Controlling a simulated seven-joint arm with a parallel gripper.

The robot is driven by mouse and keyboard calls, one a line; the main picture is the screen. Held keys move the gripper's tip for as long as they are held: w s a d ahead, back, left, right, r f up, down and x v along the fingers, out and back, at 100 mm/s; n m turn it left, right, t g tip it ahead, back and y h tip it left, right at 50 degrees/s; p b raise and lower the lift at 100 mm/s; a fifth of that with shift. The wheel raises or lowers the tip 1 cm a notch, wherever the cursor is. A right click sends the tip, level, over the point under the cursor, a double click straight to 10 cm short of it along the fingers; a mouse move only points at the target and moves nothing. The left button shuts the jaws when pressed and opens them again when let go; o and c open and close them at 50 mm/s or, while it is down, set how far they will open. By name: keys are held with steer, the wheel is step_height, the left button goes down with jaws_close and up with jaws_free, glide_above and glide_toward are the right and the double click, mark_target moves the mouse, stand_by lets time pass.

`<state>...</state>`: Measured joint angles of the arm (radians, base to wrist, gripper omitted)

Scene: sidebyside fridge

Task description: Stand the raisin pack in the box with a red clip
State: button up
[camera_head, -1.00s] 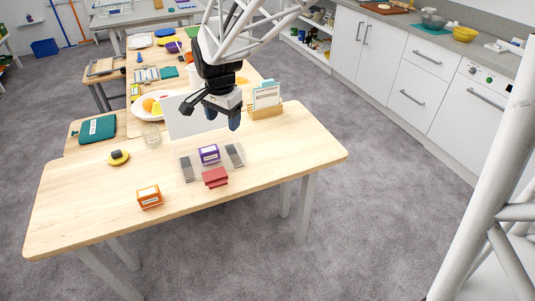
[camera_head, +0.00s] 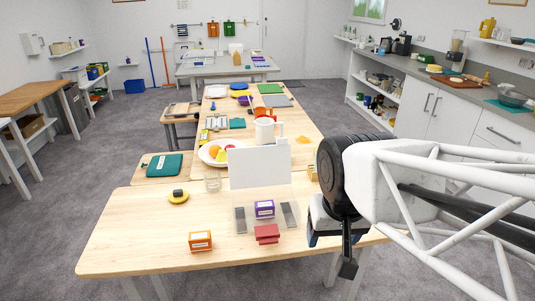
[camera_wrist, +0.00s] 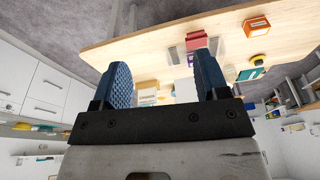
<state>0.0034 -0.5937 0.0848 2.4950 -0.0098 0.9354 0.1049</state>
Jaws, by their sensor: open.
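The labels are too small to read, so I cannot tell which pack is the raisins. My gripper (camera_wrist: 162,62) is open and empty, right of the box and apart from it.
A fruit plate (camera_head: 206,158) and a white jug (camera_head: 265,130) stand behind the panel. The table around the orange pack is clear.

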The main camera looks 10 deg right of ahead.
steer(key=shift+s+d+f+n, duration=0.15)
steer(key=shift+s+n, duration=0.35)
steer(key=shift+s, duration=0.65)
